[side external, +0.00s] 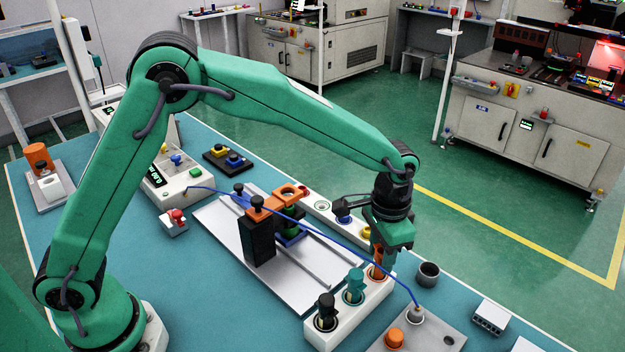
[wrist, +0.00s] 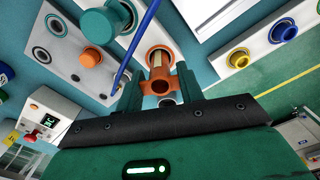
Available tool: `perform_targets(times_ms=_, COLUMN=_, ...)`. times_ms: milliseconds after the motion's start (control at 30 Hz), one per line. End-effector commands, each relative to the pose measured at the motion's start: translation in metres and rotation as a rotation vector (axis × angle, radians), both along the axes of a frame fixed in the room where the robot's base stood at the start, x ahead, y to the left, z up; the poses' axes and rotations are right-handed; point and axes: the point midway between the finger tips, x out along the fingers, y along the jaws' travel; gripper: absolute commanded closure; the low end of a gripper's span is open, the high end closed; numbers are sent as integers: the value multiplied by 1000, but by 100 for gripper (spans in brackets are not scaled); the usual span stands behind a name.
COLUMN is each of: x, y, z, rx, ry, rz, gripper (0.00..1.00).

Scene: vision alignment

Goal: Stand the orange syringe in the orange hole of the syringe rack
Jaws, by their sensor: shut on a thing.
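The white syringe rack (side external: 345,314) stands at the front right of the table in the side external view. A black syringe (side external: 326,308) and a teal syringe (side external: 354,284) stand in it. My gripper (side external: 379,258) is over the rack's far end, shut on the orange syringe (wrist: 159,86). In the wrist view, the syringe's orange flange lies between the two fingers. The orange-rimmed hole (wrist: 158,56) shows just beyond it, with a short pale length of barrel between. The syringe looks lined up with that hole. How deep its lower end sits is hidden.
A blue cable (side external: 330,238) runs across the table close to my gripper. A dark cup (side external: 428,273) stands to the right. A grey plate with an orange knob (side external: 395,338) lies in front. A white strip with coloured fittings (side external: 322,208) lies behind.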

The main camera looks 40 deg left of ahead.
Motion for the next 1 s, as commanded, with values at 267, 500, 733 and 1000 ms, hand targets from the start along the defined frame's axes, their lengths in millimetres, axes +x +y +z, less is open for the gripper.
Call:
perform_targets(times_ms=267, x=0, y=0, z=-6, rx=0, ry=1, rz=0, gripper=85)
perform_targets(times_ms=500, x=0, y=0, z=-11, rx=0, ry=0, rz=0, gripper=85)
perform_targets(times_ms=733, x=0, y=0, z=-16, rx=0, ry=1, rz=0, gripper=85)
perform_targets(times_ms=1000, x=0, y=0, z=-17, rx=0, ry=1, rz=0, gripper=85)
